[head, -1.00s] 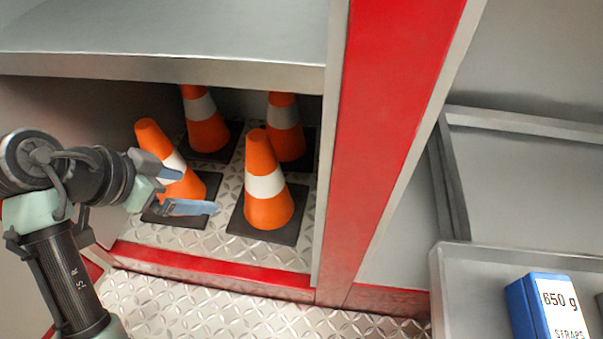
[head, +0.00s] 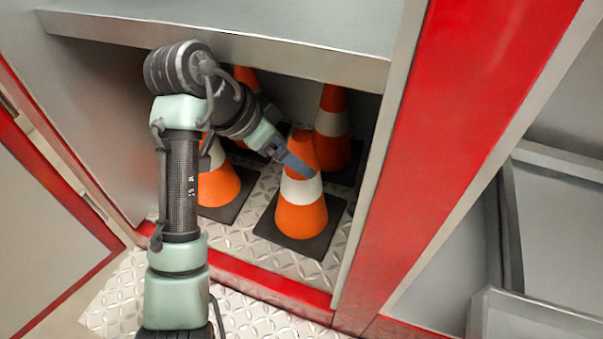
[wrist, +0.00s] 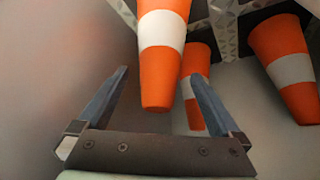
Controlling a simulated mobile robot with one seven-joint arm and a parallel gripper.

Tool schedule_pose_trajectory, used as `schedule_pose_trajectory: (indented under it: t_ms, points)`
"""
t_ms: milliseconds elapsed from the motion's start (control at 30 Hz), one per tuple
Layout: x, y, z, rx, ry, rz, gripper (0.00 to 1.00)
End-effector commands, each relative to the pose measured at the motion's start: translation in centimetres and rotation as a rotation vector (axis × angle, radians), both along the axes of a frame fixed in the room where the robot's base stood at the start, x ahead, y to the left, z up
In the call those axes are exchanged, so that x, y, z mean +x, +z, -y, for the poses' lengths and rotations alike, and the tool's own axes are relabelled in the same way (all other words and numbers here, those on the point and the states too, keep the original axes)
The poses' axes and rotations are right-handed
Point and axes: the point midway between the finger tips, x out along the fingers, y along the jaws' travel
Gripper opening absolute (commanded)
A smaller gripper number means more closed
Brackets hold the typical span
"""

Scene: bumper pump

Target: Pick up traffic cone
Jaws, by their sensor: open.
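Several orange traffic cones with white bands stand upright on dark square bases in the cabinet's lower compartment. In the head view, the front right cone (head: 302,215) has my gripper (head: 303,168) at its upper part. The front left cone (head: 220,187) is partly behind my arm. The back right cone (head: 333,122) and back left cone (head: 246,75) are partly hidden.
A grey shelf (head: 220,38) hangs low above the cones. A red post (head: 470,120) and grey divider bound the compartment on the right, a grey wall on the left. A red sill (head: 270,285) runs along the front. Two more cones (wrist: 280,60) (wrist: 198,62) stand close by in the wrist view.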

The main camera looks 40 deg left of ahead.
Motion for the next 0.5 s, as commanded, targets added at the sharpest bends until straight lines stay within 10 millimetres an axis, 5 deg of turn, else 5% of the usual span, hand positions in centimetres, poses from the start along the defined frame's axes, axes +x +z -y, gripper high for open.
schedule_pose_trajectory:
  t_ms: [500]
  points:
    - [2.7, -4.2, 0.9, 0.0, 0.0, 0.0, 1.0]
